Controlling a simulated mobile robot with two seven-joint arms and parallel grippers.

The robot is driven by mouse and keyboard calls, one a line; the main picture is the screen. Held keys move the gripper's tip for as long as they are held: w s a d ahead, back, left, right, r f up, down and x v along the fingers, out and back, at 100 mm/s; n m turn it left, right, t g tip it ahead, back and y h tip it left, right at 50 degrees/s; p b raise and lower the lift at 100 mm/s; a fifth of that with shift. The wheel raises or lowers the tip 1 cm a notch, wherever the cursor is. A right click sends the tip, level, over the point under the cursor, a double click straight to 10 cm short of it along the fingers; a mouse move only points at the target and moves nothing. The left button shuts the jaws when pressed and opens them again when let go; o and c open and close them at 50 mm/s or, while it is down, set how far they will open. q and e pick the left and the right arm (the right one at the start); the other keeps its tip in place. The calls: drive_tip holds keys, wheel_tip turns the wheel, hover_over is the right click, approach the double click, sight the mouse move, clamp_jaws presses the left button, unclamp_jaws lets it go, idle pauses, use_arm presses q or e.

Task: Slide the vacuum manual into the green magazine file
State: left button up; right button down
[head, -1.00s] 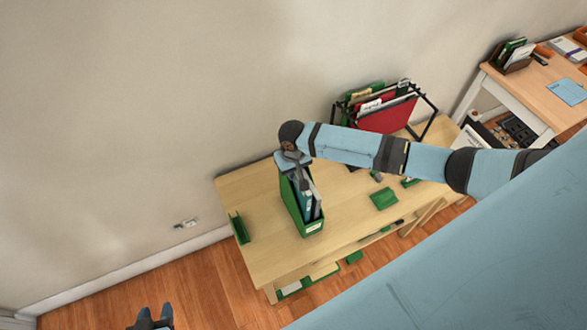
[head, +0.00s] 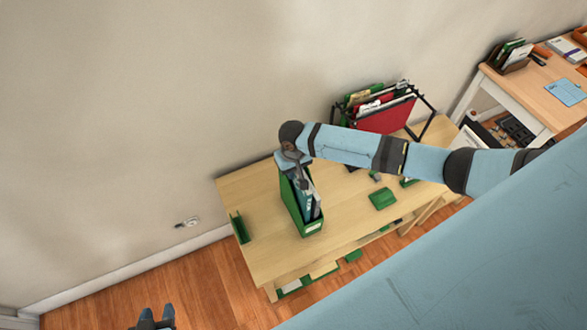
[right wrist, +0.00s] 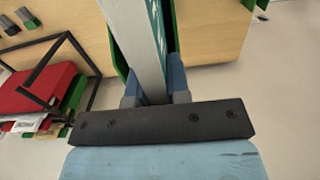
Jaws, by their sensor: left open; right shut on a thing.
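The green magazine file (head: 312,229) stands upright on the wooden table, near its left part. The vacuum manual (head: 309,203), teal with a pale edge, is upright and at least partly within the file's walls; how deep its bottom sits is hidden. My right gripper (head: 300,182) is over the file and shut on the manual. In the right wrist view the manual (right wrist: 142,45) runs between the fingers (right wrist: 154,88), with green file walls (right wrist: 118,55) on both sides. My left gripper (head: 157,318) is open and empty, low at the left, away from the table.
A black rack with red and green folders (head: 385,115) stands at the table's back right. A small green tray (head: 382,199) and a green holder (head: 238,228) lie on the table. A second desk (head: 535,80) stands at the far right. The wall is close behind.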

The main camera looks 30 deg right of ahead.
use_arm(q)
drive_tip(key=shift+w, duration=0.15)
drive_tip(key=shift+f, duration=0.1)
use_arm(e)
drive_tip(key=shift+f, duration=0.45)
use_arm(q)
drive_tip(key=shift+f, duration=0.1)
use_arm(e)
drive_tip(key=c, duration=1)
unclamp_jaws()
